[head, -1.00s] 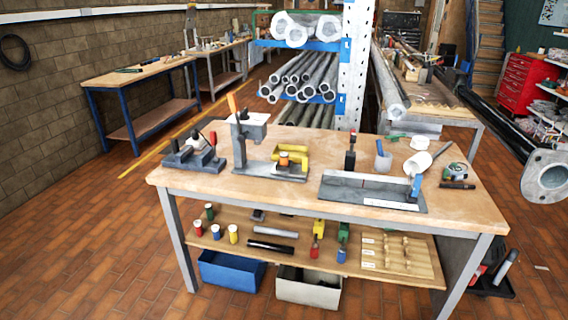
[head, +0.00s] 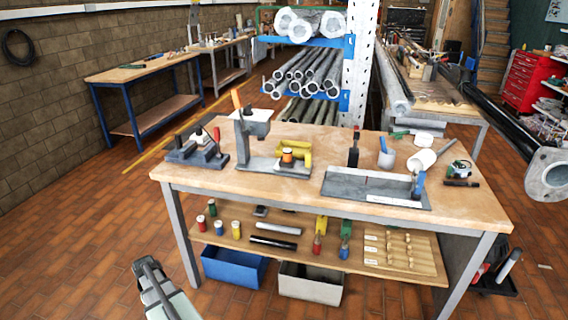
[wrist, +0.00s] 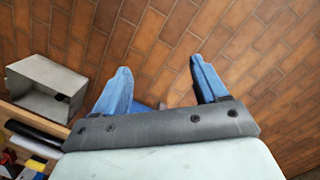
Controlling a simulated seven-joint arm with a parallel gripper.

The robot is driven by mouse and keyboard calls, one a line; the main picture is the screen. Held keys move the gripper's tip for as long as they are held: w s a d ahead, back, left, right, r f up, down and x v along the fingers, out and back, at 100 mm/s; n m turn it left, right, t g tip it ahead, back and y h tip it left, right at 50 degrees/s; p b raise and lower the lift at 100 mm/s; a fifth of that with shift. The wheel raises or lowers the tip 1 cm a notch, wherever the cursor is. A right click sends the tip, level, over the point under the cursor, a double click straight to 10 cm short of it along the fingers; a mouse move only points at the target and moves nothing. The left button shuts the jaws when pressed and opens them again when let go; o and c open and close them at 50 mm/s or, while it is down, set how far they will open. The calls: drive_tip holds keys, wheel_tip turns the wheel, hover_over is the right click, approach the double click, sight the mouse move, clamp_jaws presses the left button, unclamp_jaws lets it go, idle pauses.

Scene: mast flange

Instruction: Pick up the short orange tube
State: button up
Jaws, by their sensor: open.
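A short orange tube (head: 287,156) stands on the grey stand on the workbench top, in front of a yellow block (head: 304,153). Its lower part is hard to make out. My gripper (wrist: 160,80) shows in the wrist view with its two blue fingers wide apart and nothing clear between them but the brick floor beyond. The orange tube is not in the wrist view. My arm (head: 163,295) shows at the bottom left of the head view, low in front of the bench and well away from the tube.
The bench's lower shelf (head: 270,263) holds small coloured cylinders, a black tube (head: 273,243) and a pegged board. A blue bin (head: 233,268) and a grey bin (head: 310,285) stand below; the grey one also shows in the wrist view (wrist: 45,88). Floor in front is clear.

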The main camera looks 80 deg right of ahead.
drive_tip(key=s+d+r+m+t+h, duration=0.1)
drive_tip(key=s+d+r+m, duration=0.15)
drive_tip(key=d+r, duration=0.85)
drive_tip(key=s+d+r+m+t+h, duration=0.1)
drive_tip(key=s+d+r+m, duration=0.15)
drive_tip(key=d+r, duration=0.95)
drive_tip(key=s+d+r+m+h, duration=0.3)
drive_tip(key=s+d+r+m, duration=0.3)
drive_tip(key=s+d+r, duration=1.75)
drive_tip(key=s+d+r+m+g, duration=0.15)
drive_tip(key=d+r, duration=0.25)
drive_tip(key=d, duration=0.6)
hover_over(288, 150)
drive_tip(key=a, duration=0.2)
wheel_tip(288, 150, down, 8)
drive_tip(key=shift+n+g, duration=0.25)
drive_tip(key=shift+g, duration=0.2)
drive_tip(key=shift+w+x, duration=0.15)
drive_tip(key=shift+x, duration=1.1)
drive_tip(key=shift+w+x, duration=0.2)
drive_tip(key=shift+x, duration=1.1)
drive_tip(key=shift+w+x, duration=0.15)
drive_tip(key=shift+x, duration=1.1)
drive_tip(key=shift+a+f, duration=0.1)
drive_tip(key=shift+c, duration=0.4)
